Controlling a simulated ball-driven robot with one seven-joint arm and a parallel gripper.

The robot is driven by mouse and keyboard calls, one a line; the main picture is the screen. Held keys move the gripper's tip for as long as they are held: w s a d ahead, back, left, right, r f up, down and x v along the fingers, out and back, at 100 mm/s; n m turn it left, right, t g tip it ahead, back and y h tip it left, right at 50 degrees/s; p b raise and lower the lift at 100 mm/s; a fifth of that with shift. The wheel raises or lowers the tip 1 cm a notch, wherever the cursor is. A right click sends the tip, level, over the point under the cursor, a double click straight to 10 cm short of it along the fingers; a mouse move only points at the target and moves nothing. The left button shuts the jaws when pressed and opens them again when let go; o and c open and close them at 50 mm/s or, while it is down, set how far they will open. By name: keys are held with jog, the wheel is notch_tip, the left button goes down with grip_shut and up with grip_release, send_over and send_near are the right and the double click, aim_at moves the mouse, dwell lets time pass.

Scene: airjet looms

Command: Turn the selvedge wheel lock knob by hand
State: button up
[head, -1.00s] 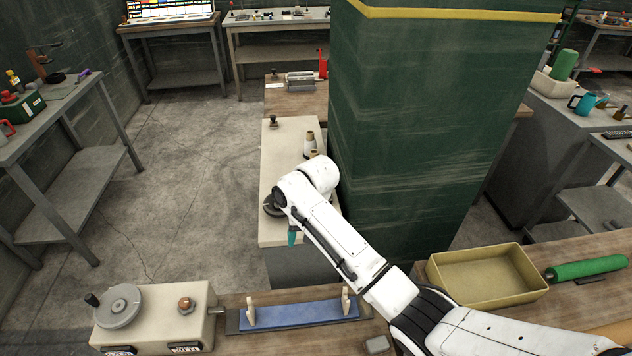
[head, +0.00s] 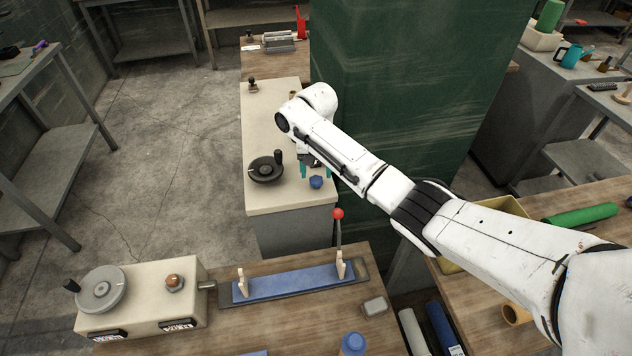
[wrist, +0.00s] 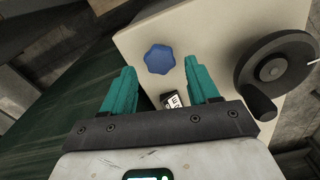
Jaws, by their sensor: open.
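A blue lobed knob (head: 316,182) sits near the front right corner of a cream cabinet top (head: 262,112). A black handwheel (head: 265,169) with an upright crank handle stands to its left. My gripper (head: 314,168) is open and empty, its teal fingers pointing down just above the blue knob. In the wrist view the knob (wrist: 159,59) appears between and slightly beyond the fingertips (wrist: 158,68), and I see no contact. The handwheel (wrist: 274,70) is to the right there. A small label (wrist: 172,101) shows between the fingers, partly hidden and unreadable.
A green pillar (head: 400,110) stands close to the right of the cabinet. A nearer wooden bench holds a cream box (head: 140,300) with a grey handwheel and orange-brown knob, and a red-tipped lever (head: 338,215). Open floor lies to the left.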

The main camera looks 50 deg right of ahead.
aim_at(316, 183)
notch_tip(316, 183, down, 3)
jog(key=b, duration=0.2)
jog(key=shift+b, duration=0.35)
jog(key=shift+r+p, duration=0.3)
jog(key=shift+p, duration=0.2)
jog(key=shift+f, duration=0.1)
jog(key=c, duration=0.8)
jog(key=shift+o, duration=0.2)
